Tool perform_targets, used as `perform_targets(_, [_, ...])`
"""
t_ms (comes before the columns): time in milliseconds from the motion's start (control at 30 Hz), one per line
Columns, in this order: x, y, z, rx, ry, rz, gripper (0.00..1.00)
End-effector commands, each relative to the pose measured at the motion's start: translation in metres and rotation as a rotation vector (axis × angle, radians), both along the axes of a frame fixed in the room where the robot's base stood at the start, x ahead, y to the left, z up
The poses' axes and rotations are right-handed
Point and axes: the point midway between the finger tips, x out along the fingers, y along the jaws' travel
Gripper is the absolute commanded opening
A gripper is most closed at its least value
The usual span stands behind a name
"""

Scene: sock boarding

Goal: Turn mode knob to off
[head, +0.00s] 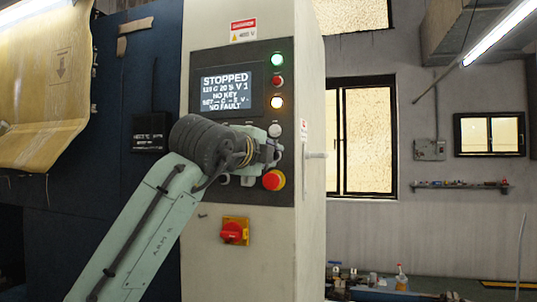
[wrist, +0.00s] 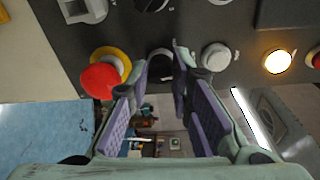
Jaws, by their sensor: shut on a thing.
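In the wrist view a round black knob (wrist: 160,60) sits on the dark panel, between a red mushroom button and a white button. My gripper (wrist: 161,74) has its purple-padded fingers on either side of it, shut on it. This looks like the mode knob, but I cannot read a label or its pointer position. A second black knob (wrist: 151,3) is partly cut off at the top edge. In the head view my gripper (head: 271,150) is at the panel's right column and hides the knob.
The red mushroom button (wrist: 102,78) is close beside one finger, and the white button (wrist: 215,56) beside the other. A lit amber lamp (wrist: 278,62) is further right. The display (head: 226,91) reads STOPPED, NO KEY, NO FAULT. A red rotary switch (head: 233,231) is below the panel.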

Motion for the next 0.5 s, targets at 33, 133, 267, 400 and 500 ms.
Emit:
perform_targets(33, [-0.0005, -0.0002, 0.0025, 0.021, -0.013, -0.001, 0.0])
perform_targets(133, [-0.0008, -0.0001, 0.0025, 0.062, -0.026, -0.001, 0.0])
perform_targets(267, [-0.0007, -0.0004, 0.0026, 0.099, -0.038, 0.0, 0.0])
perform_targets(400, [-0.0007, -0.0005, 0.0026, 0.119, -0.045, 0.0, 0.0])
perform_targets(500, [-0.0007, -0.0005, 0.0026, 0.125, -0.047, -0.001, 0.0])
